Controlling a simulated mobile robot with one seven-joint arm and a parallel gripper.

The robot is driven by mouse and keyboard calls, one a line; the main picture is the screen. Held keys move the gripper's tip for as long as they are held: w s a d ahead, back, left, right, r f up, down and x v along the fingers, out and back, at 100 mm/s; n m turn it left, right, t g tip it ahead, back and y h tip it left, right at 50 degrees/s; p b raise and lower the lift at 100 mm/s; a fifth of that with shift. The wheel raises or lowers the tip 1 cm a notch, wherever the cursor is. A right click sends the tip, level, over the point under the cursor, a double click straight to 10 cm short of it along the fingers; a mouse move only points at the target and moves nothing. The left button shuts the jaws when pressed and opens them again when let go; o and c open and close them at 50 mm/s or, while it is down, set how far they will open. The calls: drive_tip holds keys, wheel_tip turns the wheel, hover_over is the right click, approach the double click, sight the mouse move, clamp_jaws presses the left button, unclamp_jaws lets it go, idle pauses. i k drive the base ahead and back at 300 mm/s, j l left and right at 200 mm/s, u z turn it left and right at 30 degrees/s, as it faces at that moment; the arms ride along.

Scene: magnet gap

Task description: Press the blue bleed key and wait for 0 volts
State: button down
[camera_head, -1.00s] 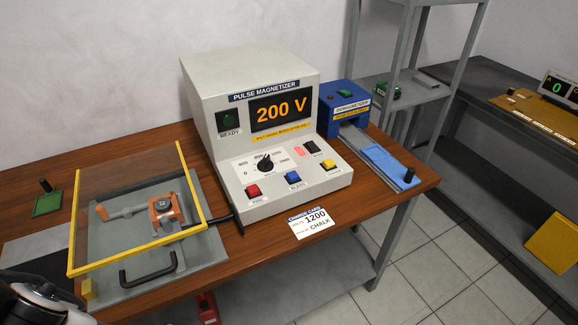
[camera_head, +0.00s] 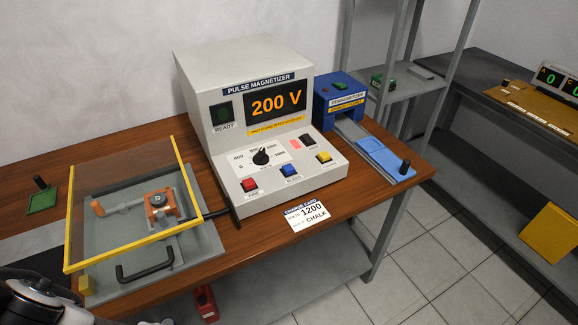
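The blue bleed key (camera_head: 291,170) is on the sloped front panel of the white pulse magnetizer (camera_head: 195,110), between a red key (camera_head: 249,184) and a yellow key (camera_head: 323,157). Nothing touches the blue key. The orange display (camera_head: 276,102) reads 200 V. The green ready lamp (camera_head: 222,113) looks dark. Part of my arm shows at the bottom left corner, well away from the keys. My gripper's fingers are not in view.
A yellow-framed clear cover (camera_head: 130,200) stands over an orange clamp fixture at the left. A dial (camera_head: 261,157) sits above the keys. A blue demagnetizer (camera_head: 340,95) is to the right. A card (camera_head: 307,215) lies at the table's front edge.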

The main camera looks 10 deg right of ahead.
sight(288, 169)
drive_tip(key=z, duration=1.65)
drive_tip(key=k+j, duration=0.1)
drive_tip(key=j, duration=0.6)
drive_tip(key=k, duration=0.05)
